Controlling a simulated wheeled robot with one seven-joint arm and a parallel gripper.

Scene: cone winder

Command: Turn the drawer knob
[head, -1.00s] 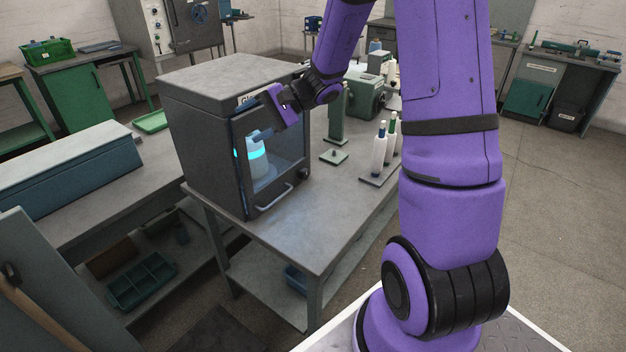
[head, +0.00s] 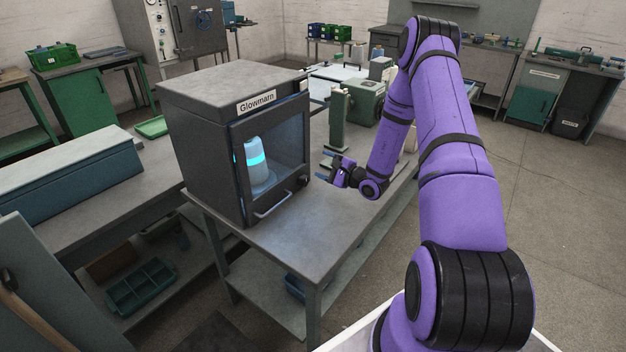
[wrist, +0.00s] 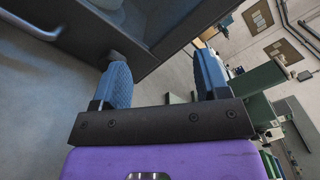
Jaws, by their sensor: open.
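A dark cabinet labelled "Glowmarn" (head: 205,150) stands on the grey bench. My gripper (head: 323,166) is open and empty, to the right of the knob in the head view. In the wrist view my gripper's (wrist: 160,68) blue fingers stand apart, with the knob by the left finger rather than between them. I cannot tell whether they touch.
A metal bar handle (head: 273,201) runs along the lower front; it also shows in the wrist view (wrist: 32,24). A lit white cone (head: 256,165) stands behind the glass. A green post (head: 338,115) stands behind my gripper. The bench front (head: 300,225) is clear.

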